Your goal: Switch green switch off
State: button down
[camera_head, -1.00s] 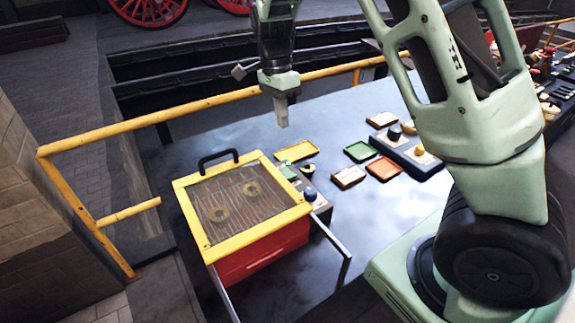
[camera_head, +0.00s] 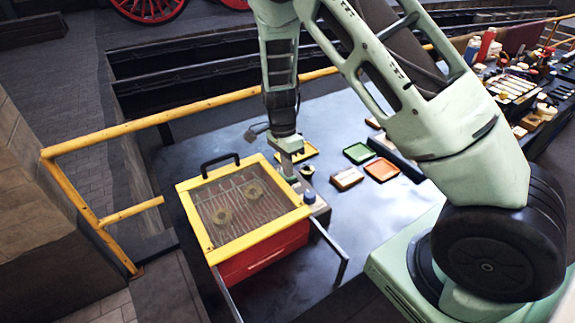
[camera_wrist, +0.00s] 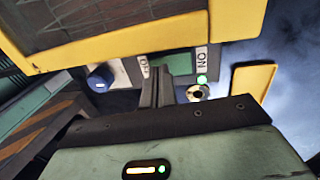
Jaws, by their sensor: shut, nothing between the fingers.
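The green switch (camera_wrist: 180,63) shows in the wrist view as a green panel between an OFF label (camera_wrist: 144,67) on the left and an ON label (camera_wrist: 202,58) on the right. A green light (camera_wrist: 202,78) glows below the ON label. My gripper (camera_wrist: 157,74) is shut and empty, its tips over the OFF end of the green panel. I cannot tell whether they touch it. In the head view my gripper (camera_head: 287,172) points down beside the yellow-framed box and hides most of the switch.
The red box with a yellow-framed lid (camera_head: 245,243) stands close on the left. A blue knob (camera_wrist: 100,78) is left of the switch, and a round metal part (camera_wrist: 197,93) is below the light. Yellow (camera_head: 310,149), green (camera_head: 357,153) and orange (camera_head: 382,169) trays lie to the right.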

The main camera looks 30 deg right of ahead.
jog(key=shift+f, duration=0.3)
jog(key=shift+s+f+t+b, duration=0.2)
jog(key=shift+f+t+b, duration=0.15)
jog(key=shift+b, duration=0.35)
jog(key=shift+r, duration=0.15)
